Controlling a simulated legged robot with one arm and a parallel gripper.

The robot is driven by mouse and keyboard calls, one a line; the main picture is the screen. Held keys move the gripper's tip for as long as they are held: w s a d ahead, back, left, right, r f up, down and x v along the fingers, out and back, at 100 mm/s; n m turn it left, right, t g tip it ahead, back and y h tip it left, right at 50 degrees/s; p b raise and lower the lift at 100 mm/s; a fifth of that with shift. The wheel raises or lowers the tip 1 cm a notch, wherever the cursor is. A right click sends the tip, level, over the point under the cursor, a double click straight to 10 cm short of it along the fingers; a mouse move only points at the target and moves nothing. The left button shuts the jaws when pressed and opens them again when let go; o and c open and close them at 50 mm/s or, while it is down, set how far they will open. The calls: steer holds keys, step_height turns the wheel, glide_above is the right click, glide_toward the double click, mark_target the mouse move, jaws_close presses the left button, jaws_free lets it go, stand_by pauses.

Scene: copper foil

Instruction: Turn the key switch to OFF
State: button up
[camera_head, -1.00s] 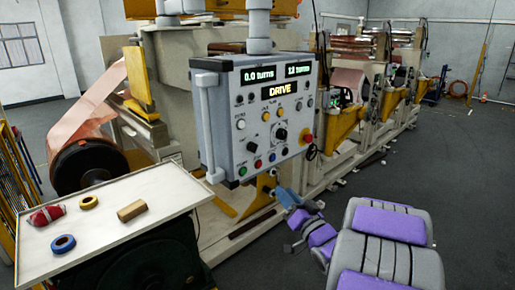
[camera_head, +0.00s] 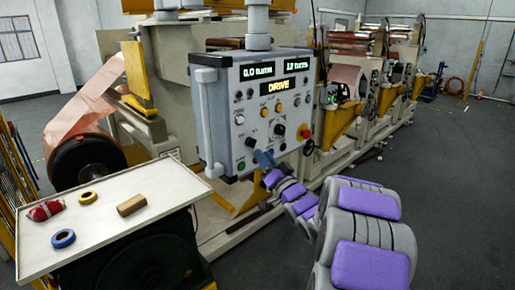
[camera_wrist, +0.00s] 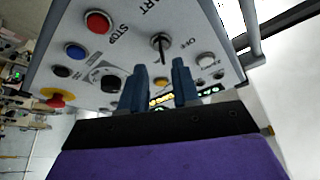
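The control panel (camera_head: 222,118) hangs in front of the machine in the head view. The key switch (camera_head: 251,141) sits low on it, above the start and stop buttons. In the wrist view the key switch (camera_wrist: 160,43) shows as a dark key in a round collar, with an OFF label beside it. My gripper (camera_wrist: 160,70) is open, its two blue fingers apart with nothing between them. The fingers point at the key switch and appear short of it. In the head view my gripper (camera_head: 264,158) is in front of the panel's lower part, just below the key switch.
A red STOP button (camera_wrist: 97,22), a blue button (camera_wrist: 75,50), a black dial (camera_wrist: 111,83) and a red emergency stop (camera_wrist: 56,98) are near the key. A table (camera_head: 105,240) with tape rolls and a small block stands left of the panel.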

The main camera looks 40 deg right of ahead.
mark_target(254, 146)
steer(key=x, duration=0.4)
steer(key=shift+a, duration=0.4)
steer(key=shift+w+d+r, duration=0.2)
steer(key=shift+w+d, duration=0.05)
steer(key=shift+w, duration=0.25)
steer(key=shift+d, duration=0.35)
steer(key=shift+a, duration=0.3)
steer(key=c, duration=0.3)
steer(key=shift+r, duration=0.1)
jaws_close()
